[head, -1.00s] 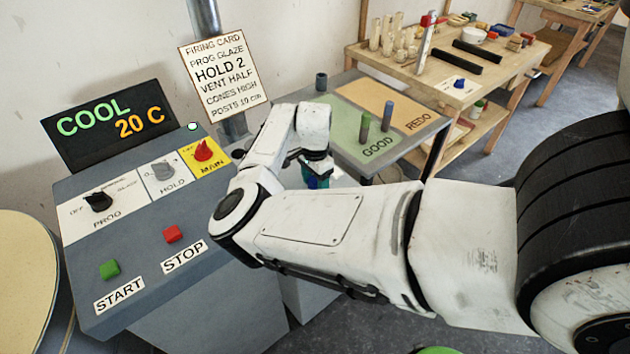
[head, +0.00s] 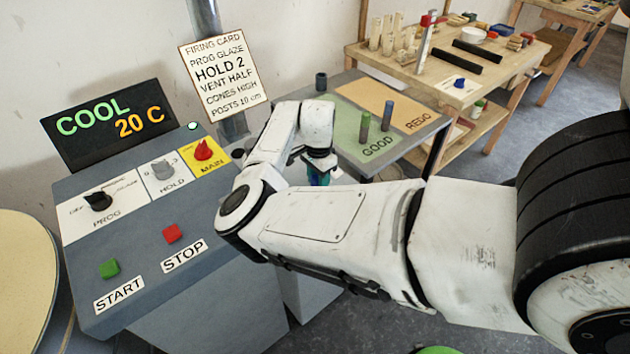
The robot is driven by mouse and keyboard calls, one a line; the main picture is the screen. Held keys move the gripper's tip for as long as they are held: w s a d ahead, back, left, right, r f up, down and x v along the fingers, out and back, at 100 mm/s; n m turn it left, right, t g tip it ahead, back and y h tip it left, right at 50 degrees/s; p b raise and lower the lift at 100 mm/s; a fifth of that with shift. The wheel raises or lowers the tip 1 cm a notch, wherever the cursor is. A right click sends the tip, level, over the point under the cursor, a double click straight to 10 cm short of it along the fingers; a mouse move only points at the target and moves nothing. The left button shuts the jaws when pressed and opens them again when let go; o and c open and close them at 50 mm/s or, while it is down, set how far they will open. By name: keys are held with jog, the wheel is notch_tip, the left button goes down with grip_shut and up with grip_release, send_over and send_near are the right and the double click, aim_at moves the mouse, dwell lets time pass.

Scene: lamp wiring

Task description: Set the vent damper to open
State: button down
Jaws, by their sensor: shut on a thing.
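My gripper (head: 318,167) points downward behind my forearm, to the right of the grey control panel (head: 205,245) and in front of the sorting table. It is shut on a small blue-green piece (head: 319,179), of which only a little shows between the fingers and the forearm. I cannot tell whether this piece is the damper's handle. No vent damper can be clearly made out; my arm covers the area below the gripper. The firing card (head: 223,74) reads "VENT HALF".
The panel carries PROG (head: 98,201), HOLD (head: 162,169) and red MAIN (head: 203,150) knobs, with green START (head: 109,268) and red STOP (head: 173,233) buttons. The display (head: 107,124) reads COOL 20 C. Posts (head: 387,115) stand on the GOOD area. A workbench (head: 452,92) stands behind.

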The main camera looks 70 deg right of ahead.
jog(key=shift+s+d, duration=0.45)
jog(key=shift+d, duration=0.35)
jog(key=shift+s+d, duration=0.45)
jog(key=shift+d, duration=0.3)
jog(key=c, duration=0.8)
grip_release()
jog(key=shift+s+d, duration=0.1)
jog(key=shift+o, duration=0.2)
jog(key=shift+r, duration=0.1)
notch_tip(320, 180, up, 11)
jog(key=b, duration=0.1)
jog(key=shift+f, duration=0.2)
